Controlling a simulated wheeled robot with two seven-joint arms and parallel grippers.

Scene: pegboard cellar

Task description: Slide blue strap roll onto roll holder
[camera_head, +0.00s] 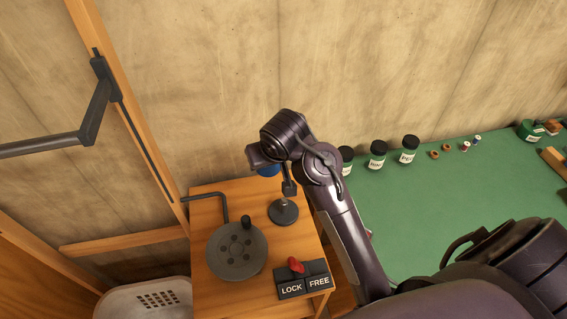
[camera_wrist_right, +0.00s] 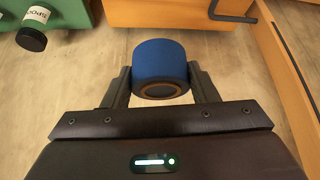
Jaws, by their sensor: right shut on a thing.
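The blue strap roll (camera_wrist_right: 160,58) sits between the fingers of my right gripper (camera_wrist_right: 160,74), with its brown-ringed hollow end facing the wrist camera. In the head view, only a small blue part of the roll (camera_head: 268,171) shows below my right wrist, above the wooden stand. My right fingers are mostly hidden there. A dark bent rod (camera_head: 224,205) rises from the stand and points left; it may be the roll holder. A larger dark bracket arm (camera_head: 86,135) is fixed to the wooden post at upper left. I cannot tell which is the holder. My left gripper is out of view.
The stand (camera_head: 205,290) carries a grey disc with a knob (camera_head: 236,252), a round-based post (camera_head: 284,212) and a LOCK/FREE panel with a red lever (camera_head: 296,265). A light bin (camera_head: 145,303) is at lower left. Several jars (camera_head: 377,155) stand on the green bench (camera_head: 460,190).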

